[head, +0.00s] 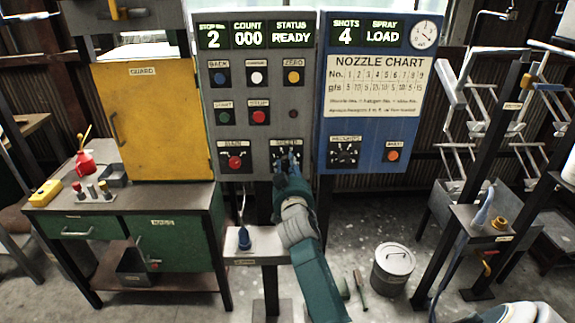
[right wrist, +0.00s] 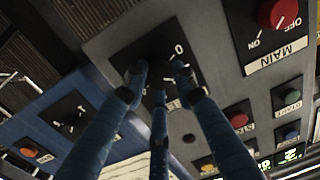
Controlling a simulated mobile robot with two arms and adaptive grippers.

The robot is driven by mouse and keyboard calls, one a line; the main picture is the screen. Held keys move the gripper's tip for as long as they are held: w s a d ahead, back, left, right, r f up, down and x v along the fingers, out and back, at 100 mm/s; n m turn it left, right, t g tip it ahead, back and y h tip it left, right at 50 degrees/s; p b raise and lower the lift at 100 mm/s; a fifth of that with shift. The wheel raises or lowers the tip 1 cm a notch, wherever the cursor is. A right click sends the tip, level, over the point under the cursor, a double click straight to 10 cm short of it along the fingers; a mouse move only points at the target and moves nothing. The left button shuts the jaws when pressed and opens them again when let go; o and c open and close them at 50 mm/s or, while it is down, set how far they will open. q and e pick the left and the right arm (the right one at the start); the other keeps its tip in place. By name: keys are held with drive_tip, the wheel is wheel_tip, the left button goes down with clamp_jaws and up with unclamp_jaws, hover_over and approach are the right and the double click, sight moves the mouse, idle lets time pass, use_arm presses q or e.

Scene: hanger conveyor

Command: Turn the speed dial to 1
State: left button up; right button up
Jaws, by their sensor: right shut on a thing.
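The speed dial (head: 276,155) sits at the lower right of the grey control panel (head: 213,145). My right gripper (head: 289,164) reaches up to it and covers most of it in the head view. In the right wrist view the blue fingers of my right gripper (right wrist: 158,90) close around the dark knob of the speed dial (right wrist: 126,52). A "0" mark shows on its plate beside the fingers; the pointer is hidden, so its setting cannot be told. My left gripper is not in view.
The red main switch (head: 235,162) is left of the dial. The blue panel (head: 385,130) with another dial (head: 344,154) adjoins at right. A small stand (head: 262,257) is below the grey panel. A yellow guard (head: 160,120) stands left, hanger racks (head: 480,125) right.

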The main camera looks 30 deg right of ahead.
drive_tip(key=shift+a+f+n, duration=0.1)
drive_tip(key=shift+f+n, duration=0.2)
drive_tip(key=shift+n, duration=0.7)
drive_tip(key=o, duration=0.9)
drive_tip(key=shift+o, duration=1.3)
drive_tip(key=shift+r, duration=0.1)
drive_tip(key=v, duration=1.2)
drive_tip(key=shift+a, duration=0.1)
